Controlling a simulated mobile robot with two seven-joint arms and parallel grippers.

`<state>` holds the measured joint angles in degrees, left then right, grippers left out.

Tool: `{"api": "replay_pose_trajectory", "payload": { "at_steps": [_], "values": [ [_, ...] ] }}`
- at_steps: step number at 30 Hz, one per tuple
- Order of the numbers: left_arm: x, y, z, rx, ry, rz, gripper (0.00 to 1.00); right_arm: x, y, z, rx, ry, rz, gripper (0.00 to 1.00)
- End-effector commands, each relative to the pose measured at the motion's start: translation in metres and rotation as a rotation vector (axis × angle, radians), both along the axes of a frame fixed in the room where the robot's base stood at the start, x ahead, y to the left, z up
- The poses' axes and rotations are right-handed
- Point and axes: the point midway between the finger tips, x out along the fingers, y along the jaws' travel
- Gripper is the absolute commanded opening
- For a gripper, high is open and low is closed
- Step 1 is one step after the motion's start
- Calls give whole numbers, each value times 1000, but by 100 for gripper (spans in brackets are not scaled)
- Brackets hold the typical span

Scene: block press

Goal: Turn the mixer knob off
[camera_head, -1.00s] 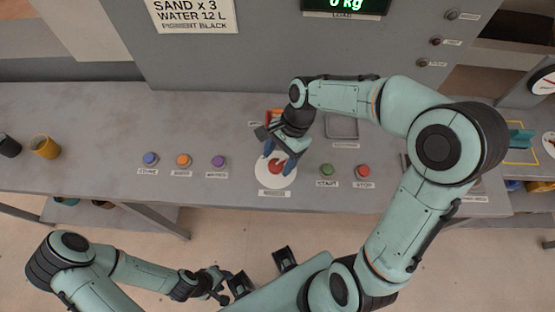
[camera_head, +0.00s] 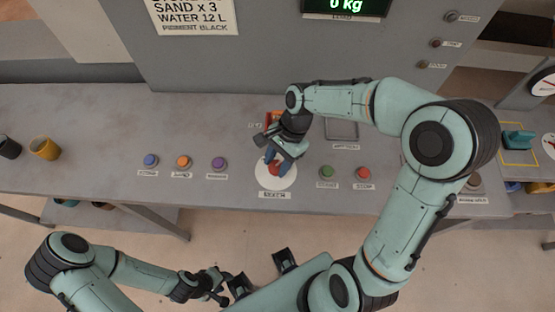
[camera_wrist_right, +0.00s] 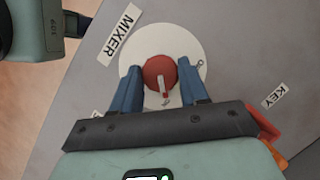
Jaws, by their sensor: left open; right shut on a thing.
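The mixer knob (camera_head: 274,172) is a round red knob on a white disc (camera_head: 289,180) on the grey counter, behind the MIXER label (camera_head: 274,195). In the right wrist view the knob (camera_wrist_right: 158,70) has a pale pointer line aimed toward the gripper's palm. My right gripper (camera_head: 277,163) is over the disc, its blue fingers on either side of the knob and shut on it. The fingers partly hide the knob in the head view. My left gripper (camera_head: 220,297) is open and empty, low in front of the counter.
Blue (camera_head: 151,160), orange (camera_head: 183,161) and purple (camera_head: 218,163) buttons are left of the disc. A green button (camera_head: 327,173) and a red stop button (camera_head: 363,174) are right of it.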

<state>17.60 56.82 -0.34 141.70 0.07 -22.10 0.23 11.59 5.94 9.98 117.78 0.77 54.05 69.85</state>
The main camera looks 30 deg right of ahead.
Motion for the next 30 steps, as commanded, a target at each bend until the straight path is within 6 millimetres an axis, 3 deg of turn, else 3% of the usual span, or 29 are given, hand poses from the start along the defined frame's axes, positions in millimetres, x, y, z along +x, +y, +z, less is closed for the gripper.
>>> {"api": "replay_pose_trajectory", "payload": {
  "at_steps": [8, 30],
  "values": [
    [9, 0, 16, 0, -10, 0, 43, 2, 1, 3, 0, 1, 179, 14],
    [34, 0, 53, 0, -38, 0, 43, 6, 3, 3, -3, -2, 877, 14]
  ]
}}
